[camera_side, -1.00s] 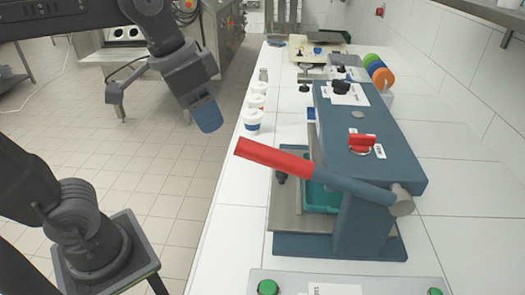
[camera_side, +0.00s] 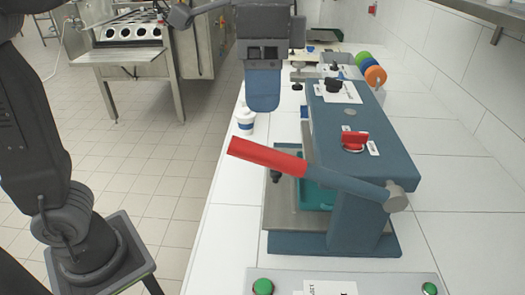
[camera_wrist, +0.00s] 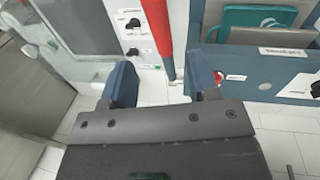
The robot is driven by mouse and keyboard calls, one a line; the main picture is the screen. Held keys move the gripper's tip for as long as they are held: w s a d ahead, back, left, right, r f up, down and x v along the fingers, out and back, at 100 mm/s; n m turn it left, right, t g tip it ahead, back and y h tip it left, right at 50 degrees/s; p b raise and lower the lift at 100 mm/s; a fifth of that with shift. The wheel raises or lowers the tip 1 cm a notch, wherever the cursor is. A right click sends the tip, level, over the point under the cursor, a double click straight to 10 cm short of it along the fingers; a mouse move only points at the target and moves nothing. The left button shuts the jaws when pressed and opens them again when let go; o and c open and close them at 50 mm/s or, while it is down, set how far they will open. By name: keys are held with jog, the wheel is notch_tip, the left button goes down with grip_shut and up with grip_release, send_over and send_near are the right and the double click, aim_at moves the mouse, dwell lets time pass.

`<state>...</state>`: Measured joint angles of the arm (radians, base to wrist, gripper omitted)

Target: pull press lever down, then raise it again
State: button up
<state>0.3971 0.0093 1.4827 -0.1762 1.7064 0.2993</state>
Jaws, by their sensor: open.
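The press lever is a bar with a red grip (camera_side: 266,157), angled up to the left from its pivot at the right side of the blue press (camera_side: 345,150). My gripper (camera_side: 263,98) is above and behind the lever in the side view, apart from it, with blue fingers pointing down. In the wrist view, my gripper (camera_wrist: 162,82) is open and empty. The red lever grip (camera_wrist: 158,30) shows there beyond the gap between the two fingers. The press body (camera_wrist: 270,65) lies to its right.
A white cup (camera_side: 245,118) stands on the counter left of the press. A control panel (camera_side: 345,283) with green buttons is at the front. Coloured discs (camera_side: 373,72) stand at the back right. The counter's left edge borders open floor.

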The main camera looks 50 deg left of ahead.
aim_at(263, 154)
jog(key=f, duration=0.3)
jog(key=d+f, duration=0.1)
jog(key=f, duration=0.2)
jog(key=s+f, duration=0.1)
jog(key=f, duration=0.2)
jog(key=shift+s+d+f, duration=0.1)
jog(key=shift+d+f, duration=0.05)
grip_shut()
